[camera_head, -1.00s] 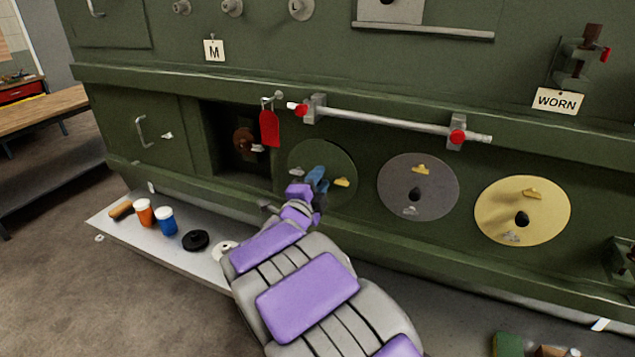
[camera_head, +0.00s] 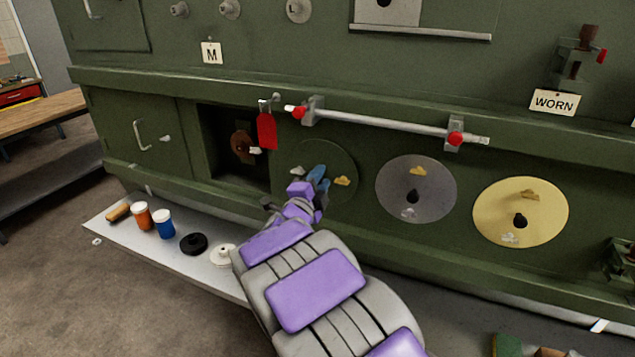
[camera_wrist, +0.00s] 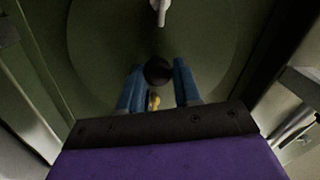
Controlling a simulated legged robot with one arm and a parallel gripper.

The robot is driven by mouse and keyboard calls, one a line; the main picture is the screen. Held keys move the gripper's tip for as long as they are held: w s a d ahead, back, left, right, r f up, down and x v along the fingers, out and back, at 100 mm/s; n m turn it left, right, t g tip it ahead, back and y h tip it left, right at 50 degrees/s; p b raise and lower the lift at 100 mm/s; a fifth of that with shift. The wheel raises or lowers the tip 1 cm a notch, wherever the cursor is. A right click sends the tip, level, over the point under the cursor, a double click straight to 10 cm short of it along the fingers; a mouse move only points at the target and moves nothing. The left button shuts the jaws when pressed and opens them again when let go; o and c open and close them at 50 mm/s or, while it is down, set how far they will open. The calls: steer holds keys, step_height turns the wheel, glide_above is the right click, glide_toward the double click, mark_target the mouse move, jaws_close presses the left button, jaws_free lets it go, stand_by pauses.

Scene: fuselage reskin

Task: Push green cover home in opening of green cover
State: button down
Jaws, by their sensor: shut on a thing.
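The green cover (camera_head: 338,158) is a round dark green disc on the green panel, left of a grey disc. It also fills much of the wrist view (camera_wrist: 105,45). My gripper (camera_head: 318,177) is at the middle of the cover. In the wrist view, its blue fingers (camera_wrist: 159,76) are on either side of a dark round knob (camera_wrist: 158,70) on the cover, shut on it. A pale tab (camera_wrist: 160,10) and a small yellow tab (camera_wrist: 154,102) show on the cover. My arm hides its lower left part, and I cannot tell whether it sits flush.
A grey disc (camera_head: 435,188) and a yellow disc (camera_head: 545,215) are to the right. A dark open recess (camera_head: 222,150) is to the left. A rail (camera_head: 380,119) with red knobs and a red tag (camera_head: 267,130) are above.

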steer(key=shift+w+d, duration=0.25)
steer(key=shift+w, duration=0.35)
steer(key=c, duration=0.7)
jaws_free()
steer(key=shift+s+a+f, duration=0.1)
steer(key=shift+s+f, duration=0.1)
steer(key=shift+s, duration=0.1)
steer(key=shift+b+v, duration=0.8)
steer(key=shift+v, duration=1.35)
steer(key=shift+r, duration=0.15)
